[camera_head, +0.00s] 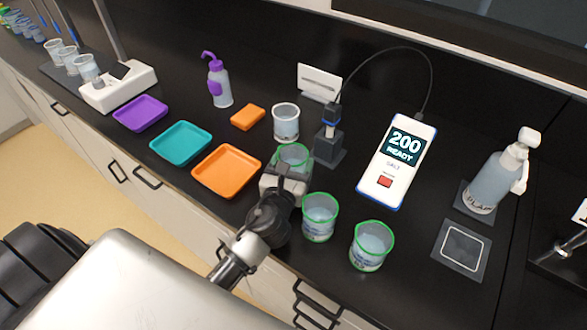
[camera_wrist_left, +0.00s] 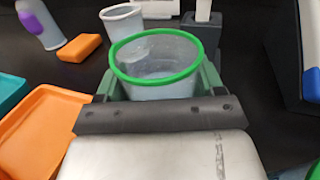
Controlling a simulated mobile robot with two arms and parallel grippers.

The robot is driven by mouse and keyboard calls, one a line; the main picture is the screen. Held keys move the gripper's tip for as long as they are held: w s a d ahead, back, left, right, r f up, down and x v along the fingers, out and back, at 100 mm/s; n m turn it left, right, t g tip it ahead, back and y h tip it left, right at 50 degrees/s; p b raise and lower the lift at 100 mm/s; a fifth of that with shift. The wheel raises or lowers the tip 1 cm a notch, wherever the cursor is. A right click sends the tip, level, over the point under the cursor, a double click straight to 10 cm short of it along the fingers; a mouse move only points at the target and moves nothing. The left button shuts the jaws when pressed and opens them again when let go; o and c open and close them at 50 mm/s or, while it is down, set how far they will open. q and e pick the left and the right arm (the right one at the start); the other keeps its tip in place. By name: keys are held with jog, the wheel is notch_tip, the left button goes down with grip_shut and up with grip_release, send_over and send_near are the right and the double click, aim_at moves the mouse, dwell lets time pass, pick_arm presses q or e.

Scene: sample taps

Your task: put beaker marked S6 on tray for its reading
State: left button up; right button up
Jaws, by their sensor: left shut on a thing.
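My left gripper (camera_head: 289,172) is shut on a green-rimmed clear beaker (camera_head: 293,156) holding some liquid. In the left wrist view the same beaker (camera_wrist_left: 155,65) sits upright between the jaws; its label is hidden, so I cannot read its mark. Two more green-rimmed beakers stand on the bench, one near the gripper (camera_head: 319,218) and one farther right (camera_head: 368,247); their labels are too small to read. An orange tray (camera_head: 227,171), a teal tray (camera_head: 181,143) and a purple tray (camera_head: 140,113) lie empty to the left. My right gripper is out of view.
A white-rimmed beaker (camera_head: 286,124) and a dark probe stand (camera_head: 329,147) are just beyond the held beaker. A meter (camera_head: 399,162) reads 200 READY. An orange block (camera_head: 248,117), a purple-topped bottle (camera_head: 219,83), a grey bottle (camera_head: 497,180) and a square pad (camera_head: 462,250) stand around.

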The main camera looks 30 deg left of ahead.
pick_arm(q)
jog(key=shift+f, duration=0.35)
jog(key=shift+f, duration=0.15)
jog(key=o, duration=0.7)
